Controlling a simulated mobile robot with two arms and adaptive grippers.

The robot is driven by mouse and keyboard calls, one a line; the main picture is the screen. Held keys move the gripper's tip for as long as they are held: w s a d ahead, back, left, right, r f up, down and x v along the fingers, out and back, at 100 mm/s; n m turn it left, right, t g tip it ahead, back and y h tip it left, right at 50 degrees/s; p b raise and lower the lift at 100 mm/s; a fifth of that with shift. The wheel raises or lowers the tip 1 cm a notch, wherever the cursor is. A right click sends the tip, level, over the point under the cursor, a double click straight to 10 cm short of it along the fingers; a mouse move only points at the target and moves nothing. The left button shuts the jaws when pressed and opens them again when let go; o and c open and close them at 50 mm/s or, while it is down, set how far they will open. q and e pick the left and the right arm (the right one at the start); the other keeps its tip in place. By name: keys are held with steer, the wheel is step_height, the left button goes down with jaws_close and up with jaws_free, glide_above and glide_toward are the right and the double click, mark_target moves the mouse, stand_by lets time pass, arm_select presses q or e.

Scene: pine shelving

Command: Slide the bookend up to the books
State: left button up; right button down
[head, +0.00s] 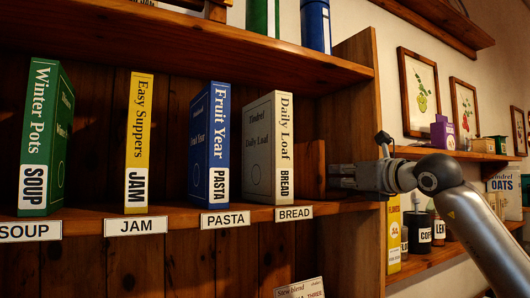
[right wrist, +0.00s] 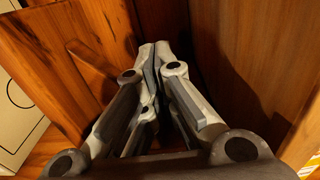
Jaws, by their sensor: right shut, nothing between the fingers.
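Several books stand upright and spaced apart on the pine shelf: green Winter Pots (head: 45,135), yellow Easy Suppers (head: 138,140), blue Fruit Year (head: 209,140) and grey Daily Loaf (head: 268,148). A brown wooden piece that looks like the bookend (head: 313,170) stands just right of Daily Loaf; it also shows on the left in the right wrist view (right wrist: 45,65). My right gripper (head: 331,177) is shut and empty, between that piece and the shelf's end panel. Its fingertips (right wrist: 156,50) are together; whether they touch the wood I cannot tell. My left gripper is out of view.
The shelf's right end panel (head: 358,115) stands close by my right gripper. Labels SOUP, JAM, PASTA and BREAD (head: 294,213) line the shelf's front edge. More books stand on the shelf above. Small wall shelves with jars and boxes (head: 440,133) are at right.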

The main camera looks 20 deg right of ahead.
mark_target(322, 176)
steer(key=shift+s+a+b, duration=0.2)
steer(key=shift+a+b, duration=0.2)
steer(key=shift+a, duration=2.05)
steer(key=shift+a+f, duration=0.1)
steer(key=shift+s+a, duration=0.15)
steer(key=shift+a, duration=1.5)
steer(key=shift+d, duration=0.1)
steer(key=shift+d, duration=1.4)
